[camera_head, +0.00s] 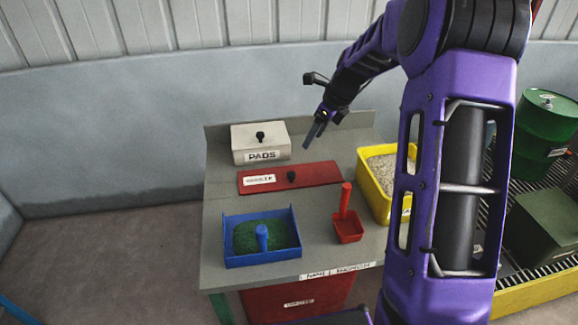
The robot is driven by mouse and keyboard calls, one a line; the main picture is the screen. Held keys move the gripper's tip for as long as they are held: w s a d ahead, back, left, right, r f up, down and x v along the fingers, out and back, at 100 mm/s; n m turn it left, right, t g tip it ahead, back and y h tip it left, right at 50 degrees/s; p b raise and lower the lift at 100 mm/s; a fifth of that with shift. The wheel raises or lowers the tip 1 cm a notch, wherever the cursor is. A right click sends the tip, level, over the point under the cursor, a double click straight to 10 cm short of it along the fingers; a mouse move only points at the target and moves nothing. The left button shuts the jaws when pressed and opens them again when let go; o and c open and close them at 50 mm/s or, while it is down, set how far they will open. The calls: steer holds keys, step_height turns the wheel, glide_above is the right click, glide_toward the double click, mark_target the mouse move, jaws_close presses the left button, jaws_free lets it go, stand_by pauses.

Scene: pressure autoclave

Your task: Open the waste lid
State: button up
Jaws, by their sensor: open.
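The red waste lid (322,175) is a flat panel with a white label at its left and a dark knob (291,176) near its middle. It lies shut, level with the grey bench top. My gripper (314,135) is open and empty, above the bench beyond the lid and up to the right of the knob. Its dark fingers point down and to the left, and it appears apart from the lid. My purple arm covers much of the right side of the view.
A white PADS box (246,144) stands behind the lid. A blue tray (228,257) with green material, a red scoop (347,228) and a yellow bin (370,187) of granules are nearby. A green drum (546,115) is at the right. Bare bench (222,190) surrounds the lid.

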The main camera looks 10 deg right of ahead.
mark_target(292, 174)
steer(key=b+x, duration=0.1)
steer(key=x, duration=1.6)
steer(key=shift+w+f, duration=0.1)
steer(key=shift+f, duration=0.15)
jaws_close()
stand_by(0.7)
